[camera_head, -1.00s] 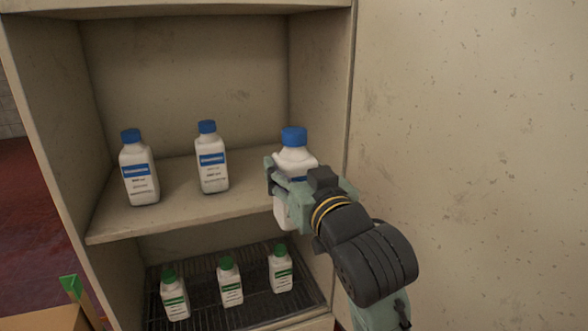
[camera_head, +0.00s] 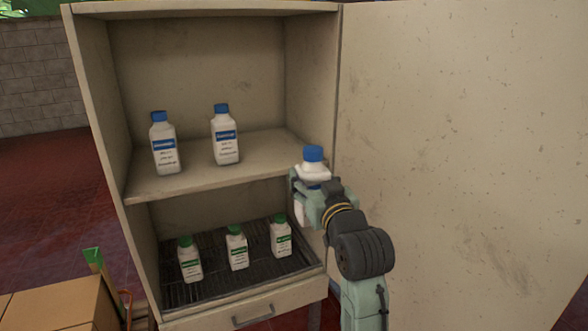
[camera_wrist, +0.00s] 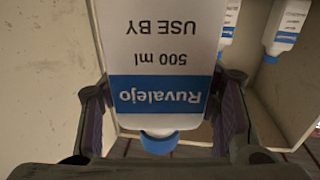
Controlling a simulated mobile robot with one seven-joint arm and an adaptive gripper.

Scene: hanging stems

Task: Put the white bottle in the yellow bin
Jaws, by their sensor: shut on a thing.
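A white bottle (camera_head: 314,172) with a blue cap and blue label is in my gripper (camera_head: 318,196), in front of the cabinet's right side. My gripper is shut on its body, and the bottle is about upright. In the wrist view the held bottle (camera_wrist: 165,50) appears upside down between the two fingers, its label reading "Ruvalejo" and "500 ml". Two similar blue-capped white bottles stand on the upper shelf, a left one (camera_head: 164,146) and a right one (camera_head: 226,137). No yellow bin is in view.
Several green-capped white bottles (camera_head: 237,249) stand on the dark lower rack (camera_head: 215,284). The cabinet's right side wall (camera_head: 312,95) and the large open door (camera_head: 450,130) are close to my arm. Cardboard boxes (camera_head: 60,305) are at the lower left. Red floor (camera_head: 50,210) is clear at left.

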